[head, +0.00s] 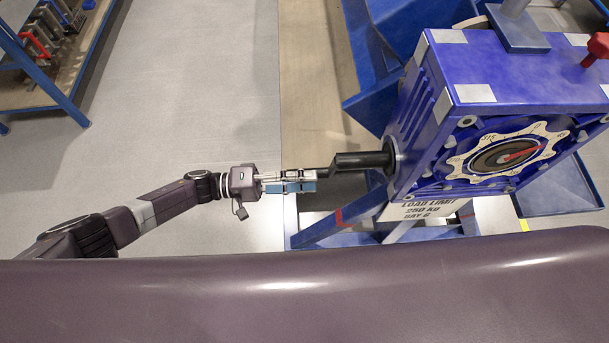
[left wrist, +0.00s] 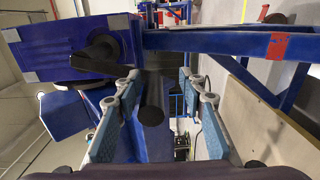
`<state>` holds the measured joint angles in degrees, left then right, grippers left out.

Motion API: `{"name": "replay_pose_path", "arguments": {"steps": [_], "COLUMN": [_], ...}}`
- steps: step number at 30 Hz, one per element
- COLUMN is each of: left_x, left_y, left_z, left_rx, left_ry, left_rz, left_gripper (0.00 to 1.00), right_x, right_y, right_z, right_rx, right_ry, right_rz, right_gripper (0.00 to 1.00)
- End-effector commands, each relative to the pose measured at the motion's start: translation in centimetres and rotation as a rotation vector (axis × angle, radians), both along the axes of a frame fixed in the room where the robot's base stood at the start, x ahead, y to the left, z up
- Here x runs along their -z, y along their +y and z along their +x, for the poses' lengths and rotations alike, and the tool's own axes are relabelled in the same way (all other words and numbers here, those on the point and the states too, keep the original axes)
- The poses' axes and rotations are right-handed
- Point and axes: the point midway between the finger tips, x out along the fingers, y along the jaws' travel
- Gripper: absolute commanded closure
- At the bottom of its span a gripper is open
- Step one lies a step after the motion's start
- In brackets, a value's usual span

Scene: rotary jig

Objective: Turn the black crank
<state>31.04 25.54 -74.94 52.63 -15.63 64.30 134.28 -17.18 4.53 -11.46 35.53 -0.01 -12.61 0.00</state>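The black crank (head: 362,161) sticks out of the left side of the blue jig box. Its thick black shaft leads to a thinner part near my left gripper (head: 308,180). In the left wrist view, the crank's dark arm (left wrist: 101,50) shows at the box, and its round black handle (left wrist: 152,108) lies between the two blue-padded fingers of my left gripper (left wrist: 159,80). The fingers are apart, with a gap visible on both sides of the handle. My right gripper is not in view.
The blue jig box (head: 520,70) carries a cream dial (head: 508,150) with a red pointer. A load limit sign (head: 430,209) hangs below it on the blue stand. A blue shelf (head: 62,85) stands at the far left. The grey floor (head: 190,100) between is clear.

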Motion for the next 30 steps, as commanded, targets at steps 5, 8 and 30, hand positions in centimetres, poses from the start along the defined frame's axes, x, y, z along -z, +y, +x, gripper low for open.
{"name": "replay_pose_path", "arguments": {"steps": [5, 8, 30], "left_x": [-0.3, -0.4, -0.3], "left_y": [-0.1, 0.4, 11.8], "left_z": [0.2, 0.3, 0.1], "left_rx": [-0.002, -0.004, -0.002], "left_ry": [-0.003, -0.003, -0.003], "left_rz": [-0.005, -0.005, -0.003], "left_gripper": [0.63, 0.63, 0.63], "right_x": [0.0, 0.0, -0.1], "right_y": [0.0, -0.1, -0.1], "right_z": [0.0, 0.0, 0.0], "right_rx": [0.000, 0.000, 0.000], "right_ry": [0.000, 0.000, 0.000], "right_rz": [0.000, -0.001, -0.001], "right_gripper": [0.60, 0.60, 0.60]}}
